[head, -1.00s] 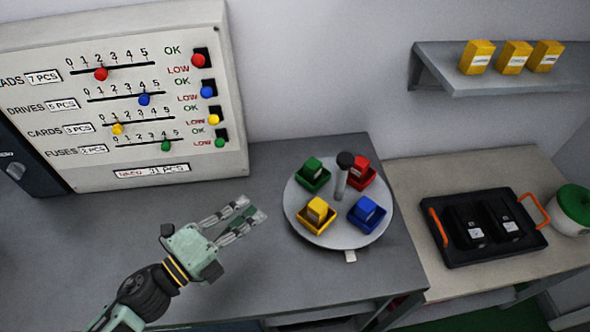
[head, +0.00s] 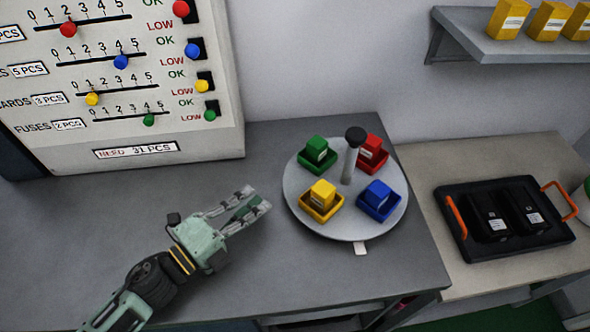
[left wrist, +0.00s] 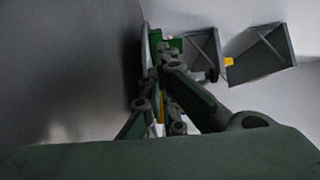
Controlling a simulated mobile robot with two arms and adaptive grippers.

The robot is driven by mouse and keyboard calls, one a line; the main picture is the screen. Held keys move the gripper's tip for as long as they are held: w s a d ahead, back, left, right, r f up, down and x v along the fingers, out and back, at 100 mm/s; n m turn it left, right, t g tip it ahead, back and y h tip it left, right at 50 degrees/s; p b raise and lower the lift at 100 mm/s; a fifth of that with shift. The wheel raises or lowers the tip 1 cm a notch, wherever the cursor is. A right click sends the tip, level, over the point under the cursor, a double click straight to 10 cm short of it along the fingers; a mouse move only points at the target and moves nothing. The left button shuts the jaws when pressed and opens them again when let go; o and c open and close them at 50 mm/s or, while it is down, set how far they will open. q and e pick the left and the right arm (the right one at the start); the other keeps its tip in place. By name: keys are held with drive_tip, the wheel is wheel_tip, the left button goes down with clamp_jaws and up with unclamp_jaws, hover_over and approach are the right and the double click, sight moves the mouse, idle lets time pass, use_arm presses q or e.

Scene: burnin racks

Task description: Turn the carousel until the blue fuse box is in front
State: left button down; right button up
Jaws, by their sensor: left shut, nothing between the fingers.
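The round grey carousel (head: 345,226) stands on the grey bench with an upright dark-knobbed handle (head: 353,150). The blue fuse box (head: 377,192) sits in a blue tray at its front right. A yellow box (head: 322,193) is front left, a green box (head: 317,150) back left, a red box (head: 371,147) back right. A white tab (head: 360,248) shows at the carousel's front edge, between the yellow and blue trays. My left gripper (head: 257,204) is shut and empty, just left of the carousel and apart from it in the head view. My right gripper is not in view.
A panel with sliders and coloured knobs (head: 110,90) stands at the back left. A black tray with orange handles (head: 470,251) holds two black items on the right table. A wall shelf (head: 500,48) bears yellow boxes. The bench left of my gripper is clear.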

sight(299, 158)
use_arm(q)
drive_tip(key=p+x, duration=0.4)
drive_tip(key=x, duration=0.8)
drive_tip(key=shift+d+r, duration=0.1)
drive_tip(key=shift+r, duration=0.1)
drive_tip(key=shift+w+d+f, duration=0.1)
drive_tip(key=shift+w+d, duration=0.25)
drive_tip(key=shift+w, duration=0.1)
drive_tip(key=shift+w+m+g+h, duration=0.5)
drive_tip(key=shift+h, duration=0.1)
drive_tip(key=shift+w+d+m+g+h+b, duration=0.1)
drive_tip(key=shift+w+m+g+h+b, duration=0.4)
drive_tip(key=shift+g+b, duration=0.1)
drive_tip(key=shift+w+d+f+m+g+h+b, duration=0.1)
drive_tip(key=shift+w+d+m+g+h+b, duration=0.05)
drive_tip(key=shift+w+m+g+h+b, duration=0.2)
drive_tip(key=shift+w+d+m+g+h+b, duration=0.15)
drive_tip(key=shift+w+m+g+h, duration=0.15)
drive_tip(key=shift+g, duration=0.15)
drive_tip(key=shift+w+d+b, duration=0.25)
drive_tip(key=shift+w+d, duration=0.05)
drive_tip(key=shift+w, duration=0.3)
drive_tip(key=shift+w+d+b, duration=0.2)
drive_tip(key=shift+w+d, duration=0.15)
drive_tip(key=shift+w, duration=0.2)
drive_tip(key=shift+w+d, duration=0.1)
